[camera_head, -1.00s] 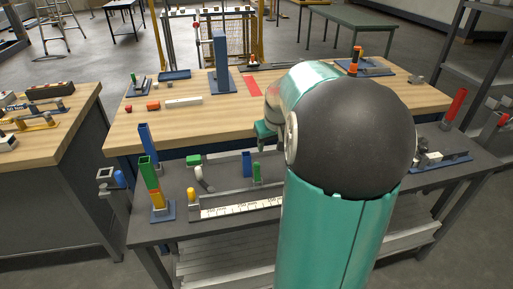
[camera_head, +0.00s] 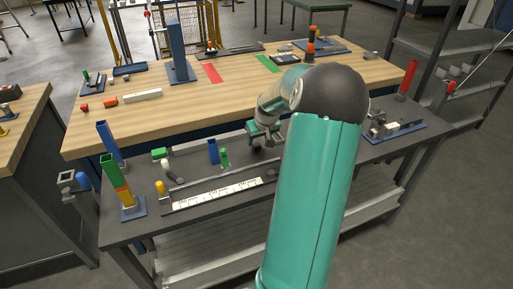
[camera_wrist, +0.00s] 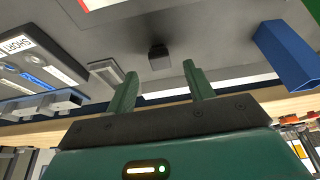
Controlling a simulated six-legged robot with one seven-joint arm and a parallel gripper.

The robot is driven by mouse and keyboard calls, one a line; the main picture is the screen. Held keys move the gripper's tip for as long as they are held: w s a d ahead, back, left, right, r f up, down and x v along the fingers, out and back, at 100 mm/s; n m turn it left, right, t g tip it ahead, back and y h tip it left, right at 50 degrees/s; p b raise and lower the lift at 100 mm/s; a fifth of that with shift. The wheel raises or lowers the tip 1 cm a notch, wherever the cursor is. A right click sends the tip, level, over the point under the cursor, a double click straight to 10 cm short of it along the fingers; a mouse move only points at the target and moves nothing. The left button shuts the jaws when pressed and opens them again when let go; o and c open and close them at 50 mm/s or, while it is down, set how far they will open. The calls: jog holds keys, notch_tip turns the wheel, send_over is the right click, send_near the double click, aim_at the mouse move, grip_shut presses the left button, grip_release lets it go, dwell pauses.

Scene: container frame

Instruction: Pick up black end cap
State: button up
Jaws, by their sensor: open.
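In the wrist view a small dark block, which looks like the black end cap (camera_wrist: 159,57), sits on the grey surface beyond my fingertips, roughly in line with the gap between them. My gripper (camera_wrist: 160,70) has its two green fingers apart with nothing between them. The cap looks clear of both fingers. In the head view my gripper (camera_head: 263,136) is low over the back part of the dark grey bench (camera_head: 215,240), partly behind my arm. I cannot make out the cap in the head view.
A blue block (camera_wrist: 287,55) stands to the right in the wrist view, and a light grey piece (camera_wrist: 105,71) lies left of the cap. In the head view a scale-marked rail (camera_head: 220,193) lies at the bench front. A wooden table (camera_head: 140,115) adjoins behind.

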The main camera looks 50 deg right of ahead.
aim_at(257, 145)
jog(key=x, duration=0.5)
jog(key=shift+s, duration=0.1)
jog(key=c, duration=1)
jog(key=shift+c, duration=0.2)
jog(key=shift+r, duration=0.1)
